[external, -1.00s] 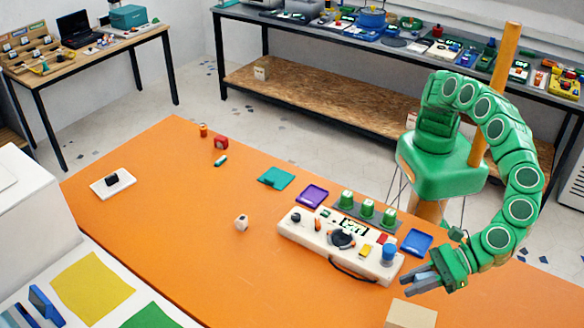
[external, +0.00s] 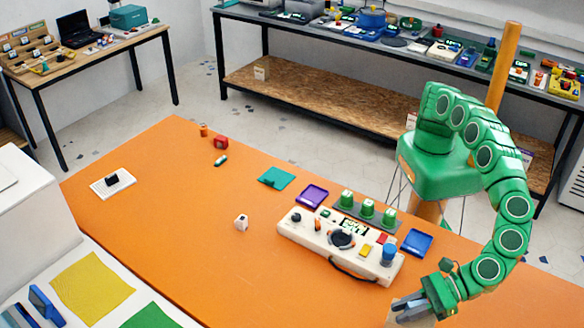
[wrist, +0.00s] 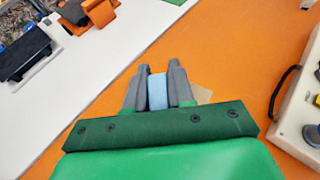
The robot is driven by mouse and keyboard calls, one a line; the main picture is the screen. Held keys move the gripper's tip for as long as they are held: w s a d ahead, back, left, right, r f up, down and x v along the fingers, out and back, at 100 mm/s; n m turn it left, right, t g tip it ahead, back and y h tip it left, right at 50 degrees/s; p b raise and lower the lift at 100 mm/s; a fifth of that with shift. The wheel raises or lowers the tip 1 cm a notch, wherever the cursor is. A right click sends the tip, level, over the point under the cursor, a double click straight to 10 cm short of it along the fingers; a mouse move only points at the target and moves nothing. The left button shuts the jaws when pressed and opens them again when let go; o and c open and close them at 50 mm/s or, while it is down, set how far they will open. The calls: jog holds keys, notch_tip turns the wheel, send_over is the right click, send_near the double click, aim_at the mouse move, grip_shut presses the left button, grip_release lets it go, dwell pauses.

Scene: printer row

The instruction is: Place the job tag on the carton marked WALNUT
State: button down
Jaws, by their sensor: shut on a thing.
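My gripper (wrist: 157,78) is shut on a light blue piece (wrist: 157,93), which looks like the job tag; only a narrow strip of it shows between the grey fingers. In the external view my gripper (external: 400,308) is low at the bottom edge, over the front right of the orange table. A tan carton is mostly hidden behind my gripper there. In the wrist view a small tan corner (wrist: 203,95) shows just right of the fingers, likely that carton. No WALNUT marking can be read, and I cannot tell whether the tag touches the carton.
A cream control box (external: 340,245) with knobs and a dark handle stands left of my gripper. A blue tray (external: 416,242) and a purple tray (external: 313,196) lie behind it. A small white cube (external: 241,221) sits mid-table. Open orange tabletop (external: 200,270) lies further left.

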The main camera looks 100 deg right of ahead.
jog(key=shift+f, duration=0.1)
jog(key=c, duration=1)
grip_release()
jog(key=shift+s+r, duration=0.15)
jog(key=shift+r, duration=0.05)
jog(key=v, duration=1.1)
jog(key=shift+s+r, duration=0.15)
jog(key=shift+s, duration=0.2)
